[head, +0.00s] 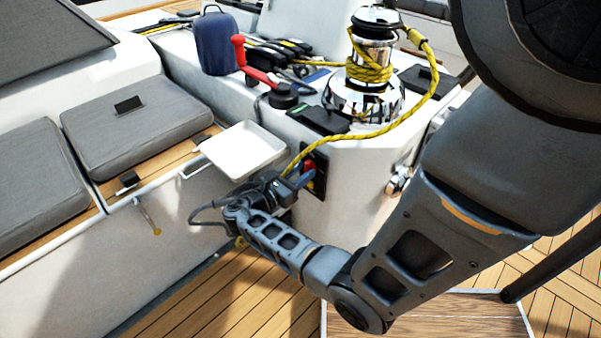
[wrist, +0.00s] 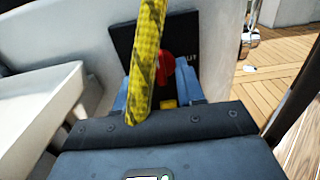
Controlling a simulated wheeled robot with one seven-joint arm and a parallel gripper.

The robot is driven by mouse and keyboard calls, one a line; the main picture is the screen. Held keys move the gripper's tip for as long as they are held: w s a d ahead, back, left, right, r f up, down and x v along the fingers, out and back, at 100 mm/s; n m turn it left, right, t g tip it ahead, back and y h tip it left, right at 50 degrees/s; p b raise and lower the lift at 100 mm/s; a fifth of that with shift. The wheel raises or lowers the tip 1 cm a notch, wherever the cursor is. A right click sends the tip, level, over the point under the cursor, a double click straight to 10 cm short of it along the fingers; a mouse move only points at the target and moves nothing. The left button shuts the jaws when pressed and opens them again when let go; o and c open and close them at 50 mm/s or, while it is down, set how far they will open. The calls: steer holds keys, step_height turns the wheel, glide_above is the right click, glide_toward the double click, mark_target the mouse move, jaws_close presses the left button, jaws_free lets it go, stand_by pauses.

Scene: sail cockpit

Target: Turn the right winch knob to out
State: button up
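The red winch knob (wrist: 167,64) sits on a black panel (wrist: 123,42) in the wrist view; the letters "UT" show to its right. The panel also shows in the head view (head: 319,186), on the cockpit wall below the winch. My gripper (head: 304,177) is at this panel, its blue fingers on either side of the knob. A yellow rope (wrist: 148,60) crosses in front and hides the knob's left part, so I cannot tell whether the fingers touch it. A small yellow part (wrist: 168,104) shows between the fingers.
The chrome winch (head: 362,98) stands above the panel, its yellow rope (head: 345,135) hanging down near my gripper. A white tray (head: 243,150) juts out just left of my gripper. A chrome fitting (head: 399,180) is on the wall at right. Grey cushions line the left bench.

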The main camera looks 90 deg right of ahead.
steer(key=shift+c, duration=0.4)
jaws_close()
steer(key=shift+m, duration=0.4)
steer(key=m, duration=0.4)
steer(key=shift+f, duration=0.1)
steer(key=m+b, duration=0.1)
steer(key=m, duration=0.3)
steer(key=shift+b, duration=0.4)
steer(key=m+b, duration=0.2)
steer(key=m, duration=0.3)
steer(key=shift+f, duration=0.1)
steer(key=shift+a+m+b, duration=0.1)
steer(key=shift+m+b, duration=1.05)
steer(key=shift+m, duration=0.85)
